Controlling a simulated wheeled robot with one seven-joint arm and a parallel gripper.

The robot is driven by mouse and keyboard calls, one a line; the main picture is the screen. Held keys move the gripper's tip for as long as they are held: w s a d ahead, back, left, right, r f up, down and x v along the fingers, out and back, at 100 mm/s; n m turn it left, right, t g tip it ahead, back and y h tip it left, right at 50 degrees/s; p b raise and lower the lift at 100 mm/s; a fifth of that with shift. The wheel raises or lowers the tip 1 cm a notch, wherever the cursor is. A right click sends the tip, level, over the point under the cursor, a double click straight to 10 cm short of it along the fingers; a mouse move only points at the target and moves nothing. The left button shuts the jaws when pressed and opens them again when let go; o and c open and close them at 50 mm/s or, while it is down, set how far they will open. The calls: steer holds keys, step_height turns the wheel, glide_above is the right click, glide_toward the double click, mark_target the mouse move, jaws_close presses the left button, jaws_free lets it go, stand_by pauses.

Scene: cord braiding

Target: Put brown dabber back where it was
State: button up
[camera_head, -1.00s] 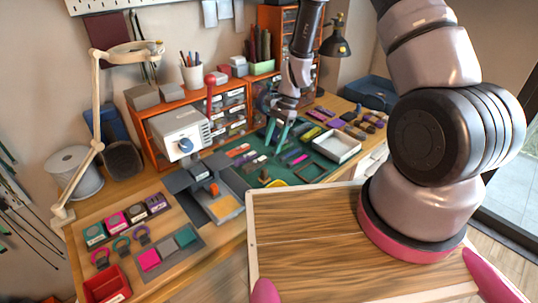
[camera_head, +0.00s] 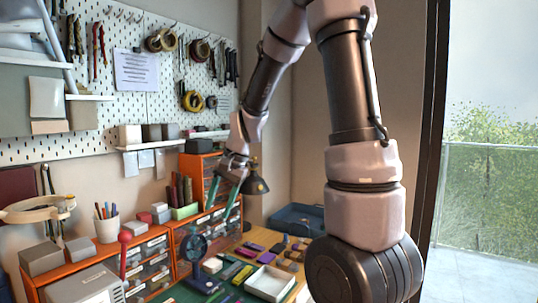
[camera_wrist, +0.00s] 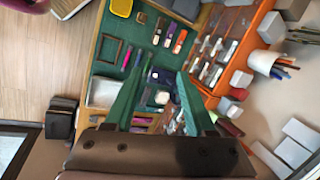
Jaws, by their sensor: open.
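My gripper (camera_head: 222,204) is raised above the back of the workbench, in front of the orange drawer units. Its two green fingers are apart, and nothing is seen held between them. In the wrist view the fingers (camera_wrist: 160,79) point down over the green mat (camera_wrist: 109,51), with dark small items below the gap. Several small brown, dark and purple blocks (camera_head: 294,252) lie at the right of the bench. I cannot tell which of these small pieces is the brown dabber.
A white tray (camera_head: 270,283) sits on the mat. A blue round-headed device (camera_head: 194,249) stands below my gripper. Orange drawers (camera_head: 150,262), a pen cup (camera_head: 107,229) and a black lamp (camera_head: 255,183) stand close by. A blue bin (camera_head: 300,219) is at the back right.

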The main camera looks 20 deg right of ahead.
steer(key=s+d+r+n+t, duration=0.1)
steer(key=s+d+r, duration=0.3)
steer(key=s+r, duration=0.4)
steer(key=s+d+r+n+t+h, duration=0.1)
steer(key=s+d+r+t, duration=0.3)
steer(key=s+r, duration=0.4)
steer(key=shift+n+t+h, duration=0.3)
steer(key=shift+n, duration=0.3)
